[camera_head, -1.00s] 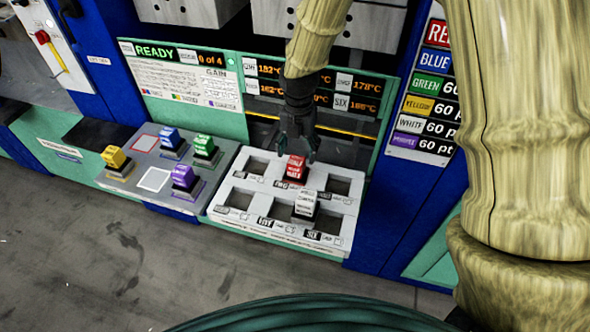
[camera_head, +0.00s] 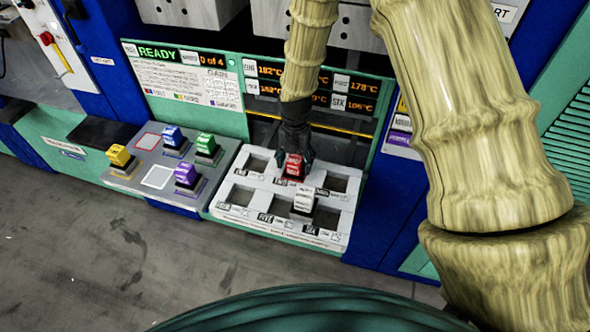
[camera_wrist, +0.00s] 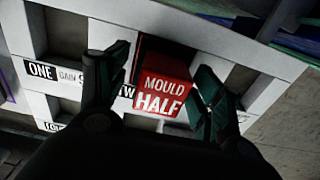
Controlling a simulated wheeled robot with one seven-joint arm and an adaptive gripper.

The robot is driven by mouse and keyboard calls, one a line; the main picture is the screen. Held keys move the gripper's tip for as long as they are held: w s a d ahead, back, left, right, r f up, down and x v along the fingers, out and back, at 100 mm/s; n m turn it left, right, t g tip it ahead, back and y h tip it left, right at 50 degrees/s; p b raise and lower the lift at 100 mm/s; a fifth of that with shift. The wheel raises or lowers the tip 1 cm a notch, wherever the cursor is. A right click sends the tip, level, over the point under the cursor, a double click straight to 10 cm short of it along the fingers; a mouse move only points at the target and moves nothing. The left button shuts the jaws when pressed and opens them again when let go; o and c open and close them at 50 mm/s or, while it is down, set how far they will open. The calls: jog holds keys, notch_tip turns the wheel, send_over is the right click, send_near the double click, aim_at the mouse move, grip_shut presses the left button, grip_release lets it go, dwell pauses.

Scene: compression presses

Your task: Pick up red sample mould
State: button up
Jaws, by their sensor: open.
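The red sample mould (camera_head: 294,165) sits in the back middle slot of the white press tray (camera_head: 232,214). In the wrist view the red mould (camera_wrist: 160,88) shows the words "MOULD HALF" on its face. My gripper (camera_head: 294,152) is down at the mould from behind. In the wrist view my gripper (camera_wrist: 160,85) is open, with one dark green finger on each side of the red mould. A narrow gap shows at the left finger; the right finger is very close, and I cannot tell whether it touches.
A white mould (camera_head: 304,200) stands in the front middle slot, close to the red one. Yellow (camera_head: 119,157), blue (camera_head: 173,138), green (camera_head: 206,146) and purple (camera_head: 186,174) moulds stand on the grey rack (camera_head: 150,197) to the left. The press panel (camera_head: 192,98) rises behind.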

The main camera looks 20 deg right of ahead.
jog(key=shift+s+r, duration=0.3)
jog(key=shift+w+f, duration=0.15)
jog(key=c, duration=0.9)
grip_shut()
jog(key=shift+r, duration=0.25)
